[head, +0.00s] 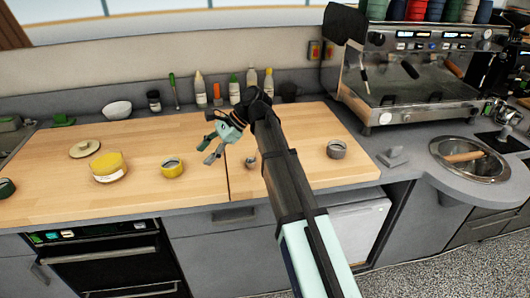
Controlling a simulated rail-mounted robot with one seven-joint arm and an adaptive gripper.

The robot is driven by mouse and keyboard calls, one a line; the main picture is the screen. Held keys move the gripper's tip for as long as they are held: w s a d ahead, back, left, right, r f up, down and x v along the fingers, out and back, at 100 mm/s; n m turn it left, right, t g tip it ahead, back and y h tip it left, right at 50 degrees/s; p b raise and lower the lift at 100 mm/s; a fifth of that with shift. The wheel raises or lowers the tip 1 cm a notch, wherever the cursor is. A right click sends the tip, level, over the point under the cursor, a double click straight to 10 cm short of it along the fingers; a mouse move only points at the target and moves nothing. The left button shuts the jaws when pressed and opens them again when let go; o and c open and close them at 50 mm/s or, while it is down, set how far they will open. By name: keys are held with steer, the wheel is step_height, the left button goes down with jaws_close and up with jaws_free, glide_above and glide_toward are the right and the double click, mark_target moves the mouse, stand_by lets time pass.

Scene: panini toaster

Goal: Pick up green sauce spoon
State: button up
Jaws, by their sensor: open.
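A thin green utensil (172,81), which looks like the green sauce spoon, stands upright at the back of the counter, left of the bottles. Its lower end is too small to make out clearly. My gripper (211,146) is open over the wooden board, with its fingers pointing left and down. It is in front of and to the right of the green utensil, apart from it. Nothing shows between the fingers.
Several bottles (234,90), a dark jar (153,100) and a white bowl (117,109) line the back. A yellow tub (108,166), a yellow cup (172,168) and a grey cup (336,149) stand on the wooden board (60,199). A coffee machine (415,65) is right.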

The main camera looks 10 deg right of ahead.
steer(key=w+d+r+m+t+h, duration=0.15)
steer(key=d+r, duration=0.25)
steer(key=d, duration=0.5)
steer(key=d+r+m+t+h, duration=0.15)
steer(key=d+r, duration=0.25)
steer(key=d, duration=0.5)
steer(key=w+d+r+m+h, duration=0.1)
steer(key=d+r+h, duration=0.15)
steer(key=d, duration=0.65)
steer(key=shift+y, duration=0.35)
steer(key=p+x, duration=0.1)
steer(key=x, duration=0.4)
steer(key=p+x, duration=0.1)
steer(key=x, duration=0.5)
steer(key=p+x, duration=0.2)
steer(key=x, duration=0.3)
steer(key=shift+a, duration=0.4)
jaws_close()
